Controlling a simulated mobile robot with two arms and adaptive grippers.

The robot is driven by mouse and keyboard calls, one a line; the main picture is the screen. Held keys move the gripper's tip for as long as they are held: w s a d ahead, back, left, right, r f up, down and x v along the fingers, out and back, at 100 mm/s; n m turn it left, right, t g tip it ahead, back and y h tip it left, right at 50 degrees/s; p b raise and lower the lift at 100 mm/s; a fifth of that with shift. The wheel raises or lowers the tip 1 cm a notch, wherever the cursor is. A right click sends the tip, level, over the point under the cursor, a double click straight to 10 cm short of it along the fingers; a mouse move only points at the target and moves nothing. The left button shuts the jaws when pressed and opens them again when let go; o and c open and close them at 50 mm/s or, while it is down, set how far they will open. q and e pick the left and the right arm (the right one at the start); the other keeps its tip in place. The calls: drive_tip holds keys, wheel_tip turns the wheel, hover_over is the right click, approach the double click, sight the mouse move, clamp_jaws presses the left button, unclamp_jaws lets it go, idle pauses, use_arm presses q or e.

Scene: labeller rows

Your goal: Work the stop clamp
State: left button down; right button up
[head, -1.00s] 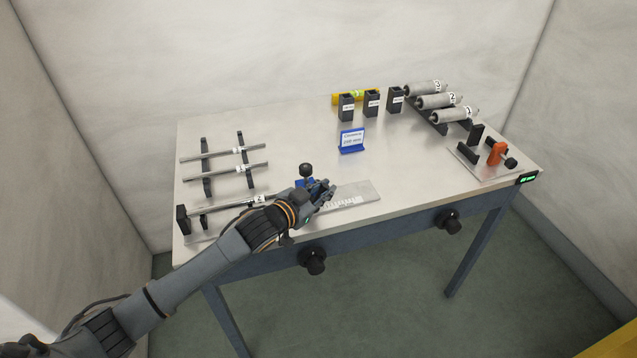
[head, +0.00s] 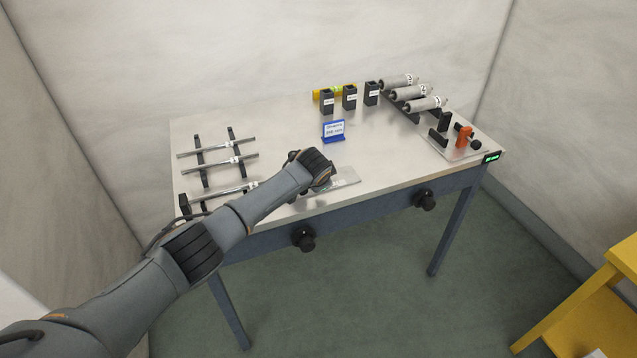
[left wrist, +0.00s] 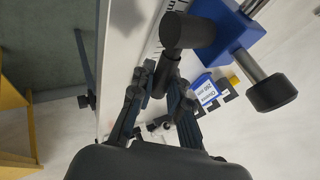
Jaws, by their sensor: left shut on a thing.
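The stop clamp (left wrist: 228,32) is a blue block at the top of the left wrist view. A metal rod runs out of it to a black knob (left wrist: 271,93), and a black T-shaped handle (left wrist: 186,31) sits beside it. My left gripper (left wrist: 164,72) is shut on the stem of the black handle. In the head view, my left gripper (head: 322,180) is over the front edge of the table (head: 270,145), and my wrist hides the clamp. A scaled plate (head: 346,177) shows just right of it. My right gripper is not in view.
Rods lie on a black rack (head: 203,160) at the left. A blue sign (head: 333,131) stands mid-table, with black holders (head: 349,98) and rollers (head: 412,93) behind. An orange clamp (head: 463,137) is at the right. Yellow furniture (head: 585,300) stands on the floor at lower right.

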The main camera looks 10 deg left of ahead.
use_arm(q)
drive_tip(key=shift+f+g+y, duration=0.3)
drive_tip(key=shift+f, duration=0.1)
drive_tip(key=shift+f+y+b, duration=0.15)
drive_tip(key=shift+y+b, duration=0.15)
drive_tip(key=shift+b, duration=0.05)
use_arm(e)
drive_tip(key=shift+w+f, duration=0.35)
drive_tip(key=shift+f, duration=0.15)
use_arm(q)
drive_tip(key=shift+m, duration=0.3)
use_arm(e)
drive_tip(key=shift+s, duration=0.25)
use_arm(q)
drive_tip(key=c, duration=1.3)
unclamp_jaws()
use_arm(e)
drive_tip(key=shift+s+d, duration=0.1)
use_arm(q)
drive_tip(key=shift+d, duration=0.1)
drive_tip(key=v, duration=1.2)
drive_tip(key=shift+w, duration=0.15)
